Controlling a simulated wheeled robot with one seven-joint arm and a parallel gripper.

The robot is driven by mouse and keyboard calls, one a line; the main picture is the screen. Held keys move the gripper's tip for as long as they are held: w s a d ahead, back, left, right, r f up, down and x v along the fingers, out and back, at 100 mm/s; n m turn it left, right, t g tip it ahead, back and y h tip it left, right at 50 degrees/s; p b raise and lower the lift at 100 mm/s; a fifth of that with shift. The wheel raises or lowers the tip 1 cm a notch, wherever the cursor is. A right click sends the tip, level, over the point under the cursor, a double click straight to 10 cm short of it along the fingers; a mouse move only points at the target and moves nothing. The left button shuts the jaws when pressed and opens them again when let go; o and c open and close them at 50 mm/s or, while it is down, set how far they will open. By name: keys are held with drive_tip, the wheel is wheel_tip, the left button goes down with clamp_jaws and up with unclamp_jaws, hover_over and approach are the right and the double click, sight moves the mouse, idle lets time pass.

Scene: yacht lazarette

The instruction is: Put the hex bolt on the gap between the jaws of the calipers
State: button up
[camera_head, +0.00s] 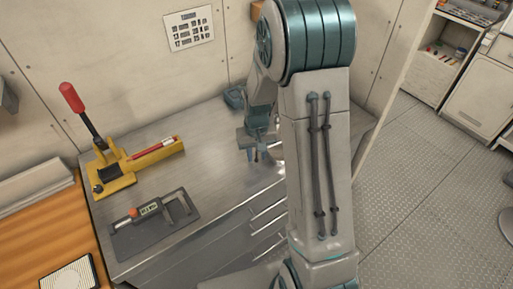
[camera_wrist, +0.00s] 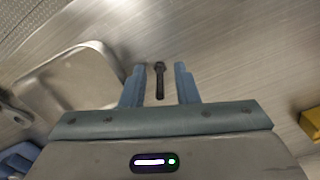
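The hex bolt (camera_wrist: 159,80) is dark, with its head toward the top of the wrist view. It lies between the two blue fingers of my gripper (camera_wrist: 160,86), with a clear gap on each side. My gripper is open and low over the metal bench; it also shows in the head view (camera_head: 258,150). I cannot make out the bolt in the head view. The calipers (camera_head: 150,209), a grey measuring tool with a small display and a C-shaped end, lie on a dark mat (camera_head: 133,243) at the bench's front left, well left of my gripper.
A yellow tool with a red-handled lever (camera_head: 115,172) stands at the back left of the metal bench (camera_head: 215,185). A blue object (camera_head: 235,97) sits near the wall. A shallow metal tray-like shape (camera_wrist: 70,85) is left of the fingers. The bench between calipers and gripper is clear.

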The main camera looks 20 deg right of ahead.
wheel_tip(320, 180, up, 12)
drive_tip(key=b, duration=0.1)
drive_tip(key=s+a+r+t, duration=0.1)
drive_tip(key=s+r, duration=0.2)
drive_tip(key=s, duration=0.6)
drive_tip(key=s+a+r+n+t, duration=0.1)
drive_tip(key=s+r+t, duration=0.1)
drive_tip(key=s, duration=0.7)
drive_tip(key=shift+v, duration=0.9)
drive_tip(key=shift+o, duration=1)
drive_tip(key=shift+s+f, duration=0.1)
drive_tip(key=shift+s, duration=0.3)
drive_tip(key=shift+s, duration=0.1)
